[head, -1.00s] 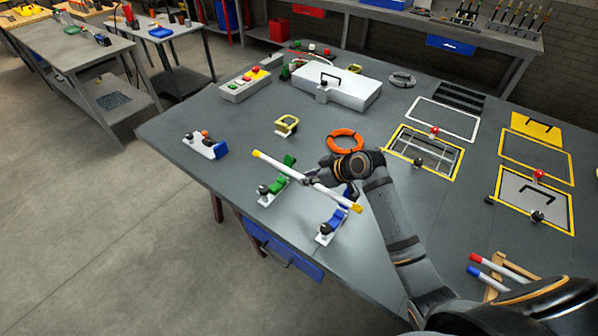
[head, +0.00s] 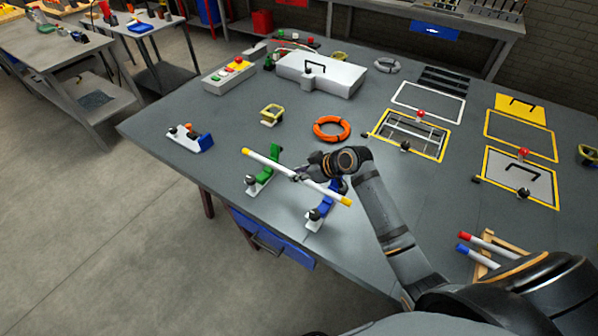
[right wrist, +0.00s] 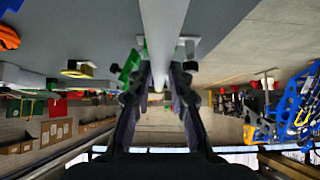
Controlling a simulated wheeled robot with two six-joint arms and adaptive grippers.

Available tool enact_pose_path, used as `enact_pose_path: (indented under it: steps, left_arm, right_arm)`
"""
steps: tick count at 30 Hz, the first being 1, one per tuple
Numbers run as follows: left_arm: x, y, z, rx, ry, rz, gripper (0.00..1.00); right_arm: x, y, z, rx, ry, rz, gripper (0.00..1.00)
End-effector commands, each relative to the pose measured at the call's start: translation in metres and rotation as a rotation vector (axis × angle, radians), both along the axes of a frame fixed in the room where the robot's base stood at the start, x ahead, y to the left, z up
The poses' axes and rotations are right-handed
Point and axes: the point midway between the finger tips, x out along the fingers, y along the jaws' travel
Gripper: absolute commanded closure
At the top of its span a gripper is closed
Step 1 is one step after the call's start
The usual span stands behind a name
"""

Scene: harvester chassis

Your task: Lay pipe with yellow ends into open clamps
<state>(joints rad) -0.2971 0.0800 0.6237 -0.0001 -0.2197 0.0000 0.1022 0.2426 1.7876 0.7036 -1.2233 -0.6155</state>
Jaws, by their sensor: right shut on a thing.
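The white pipe with yellow ends (head: 318,187) is held slantwise over the green clamp (head: 264,172) and the blue clamp (head: 321,210). In the head view it crosses the raised coloured parts of both; I cannot tell whether it touches them. My right gripper (head: 302,175) is shut on the pipe near its middle. In the right wrist view the pipe (right wrist: 163,30) runs between the two fingers (right wrist: 160,85), with part of the green clamp (right wrist: 131,66) beside it. My left gripper is not in view.
An orange ring (head: 331,128), a yellow block (head: 271,114) and another blue-and-white clamp (head: 190,138) stand on the grey table (head: 230,210). A white box (head: 318,75) is behind. A wooden rack (head: 490,258) with red- and blue-ended pipes is at right. The table's front edge is close to the clamps.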

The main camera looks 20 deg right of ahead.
Motion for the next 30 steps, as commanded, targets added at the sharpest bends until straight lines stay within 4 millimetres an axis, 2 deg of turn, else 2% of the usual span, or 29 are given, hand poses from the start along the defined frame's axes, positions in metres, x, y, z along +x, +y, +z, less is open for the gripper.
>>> enact_pose_path:
  steps: [21,30]
  left_arm:
    - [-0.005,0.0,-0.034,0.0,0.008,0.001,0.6]
    - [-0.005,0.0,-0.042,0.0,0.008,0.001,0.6]
  right_arm:
    - [0.0,0.0,-0.051,0.001,-0.003,-0.001,1.0]
    - [0.0,0.0,-0.064,0.001,-0.002,0.001,1.0]
